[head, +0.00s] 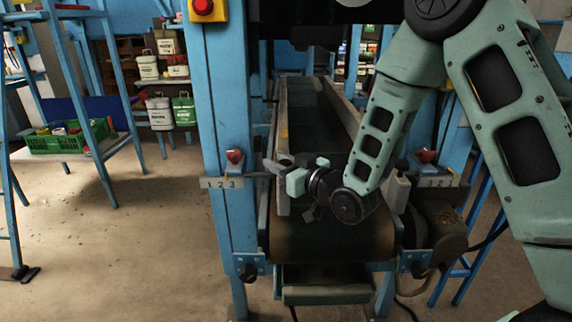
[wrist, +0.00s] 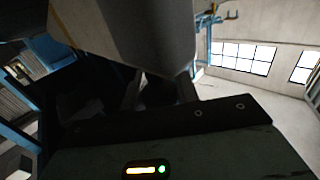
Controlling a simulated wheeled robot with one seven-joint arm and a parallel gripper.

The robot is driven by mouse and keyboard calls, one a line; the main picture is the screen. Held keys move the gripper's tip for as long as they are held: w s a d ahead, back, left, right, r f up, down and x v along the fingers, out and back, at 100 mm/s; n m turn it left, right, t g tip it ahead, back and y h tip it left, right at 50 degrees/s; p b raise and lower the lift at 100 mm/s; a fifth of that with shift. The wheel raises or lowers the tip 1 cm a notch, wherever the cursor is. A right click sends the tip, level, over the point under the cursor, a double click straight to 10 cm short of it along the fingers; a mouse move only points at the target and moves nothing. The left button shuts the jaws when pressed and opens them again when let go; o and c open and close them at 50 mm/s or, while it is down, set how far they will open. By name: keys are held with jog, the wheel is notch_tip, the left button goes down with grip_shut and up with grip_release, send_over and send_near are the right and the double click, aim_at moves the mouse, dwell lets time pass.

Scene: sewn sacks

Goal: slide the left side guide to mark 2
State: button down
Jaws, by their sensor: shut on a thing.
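The left side guide (head: 283,120) is a long pale rail along the left edge of the dark conveyor belt (head: 318,115). My gripper (head: 279,166) is at the near end of this guide and shut on it; the fingers partly hide the grip. A plate marked 1 2 3 (head: 221,183) is on the left blue post, with a red knob (head: 234,156) above it. A small yellow piece shows over the plate, but I cannot tell which mark it meets. In the wrist view a large grey surface (wrist: 135,35), probably the guide, fills the top close up.
The right side guide (head: 345,108) runs along the belt's other edge, partly behind my arm. A plate marked 3 2 1 (head: 437,181) and a red knob (head: 427,156) are on the right. The blue post (head: 226,90) stands close left of my gripper.

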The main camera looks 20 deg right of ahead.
jog(key=shift+w+a, duration=0.25)
jog(key=shift+a, duration=0.5)
jog(key=c, duration=1.1)
grip_release()
jog(key=shift+s+d, duration=0.1)
